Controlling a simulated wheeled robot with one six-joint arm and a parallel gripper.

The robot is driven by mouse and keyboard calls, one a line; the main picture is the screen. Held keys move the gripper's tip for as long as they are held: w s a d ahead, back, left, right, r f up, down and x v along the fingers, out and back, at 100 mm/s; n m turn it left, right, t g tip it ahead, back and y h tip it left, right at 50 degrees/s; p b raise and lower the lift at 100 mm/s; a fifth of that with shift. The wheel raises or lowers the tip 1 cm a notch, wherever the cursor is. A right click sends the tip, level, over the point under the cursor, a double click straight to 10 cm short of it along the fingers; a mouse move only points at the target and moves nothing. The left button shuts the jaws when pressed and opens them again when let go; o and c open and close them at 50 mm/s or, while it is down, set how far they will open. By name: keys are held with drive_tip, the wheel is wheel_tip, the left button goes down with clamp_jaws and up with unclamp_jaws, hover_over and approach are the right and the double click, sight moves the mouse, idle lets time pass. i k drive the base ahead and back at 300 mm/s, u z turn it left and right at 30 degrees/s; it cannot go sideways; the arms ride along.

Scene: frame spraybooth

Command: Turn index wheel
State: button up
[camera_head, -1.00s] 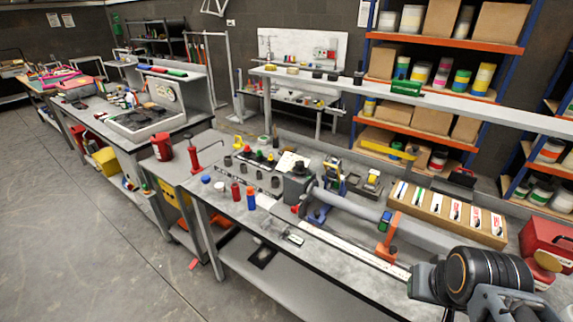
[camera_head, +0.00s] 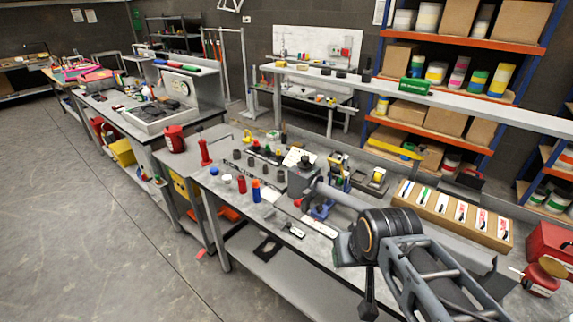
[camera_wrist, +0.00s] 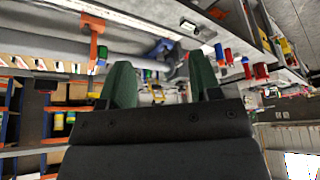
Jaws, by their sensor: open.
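A long grey tube (camera_head: 338,196) lies along the workbench, its left end at a dark grey block (camera_head: 298,182). A blue clamp (camera_head: 321,209) sits under the tube near that block. I cannot make out the index wheel for certain; the tube's end at the block is small in view. My gripper (camera_wrist: 162,82) shows two green fingers, apart and empty, in the wrist view. That view looks upside down along the bench, with the tube (camera_wrist: 45,46), an orange clamp (camera_wrist: 95,38) and the blue clamp (camera_wrist: 163,48) beyond the fingers. In the head view my wrist hides the tube's right part.
A red bottle (camera_head: 241,184) and a blue bottle with an orange base (camera_head: 256,192) stand left of the block. A cardboard box of cards (camera_head: 440,222) stands behind the tube. A red case (camera_head: 550,243) is at the right. The floor in front is clear.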

sight(304, 164)
drive_tip(key=u, duration=0.05)
drive_tip(key=k, duration=1.3)
drive_tip(key=u, duration=0.65)
drive_tip(key=i, duration=0.7)
drive_tip(key=u, duration=0.5)
drive_tip(key=i, duration=0.75)
drive_tip(key=z, duration=0.9)
drive_tip(key=i, duration=1.1)
drive_tip(key=z, duration=0.3)
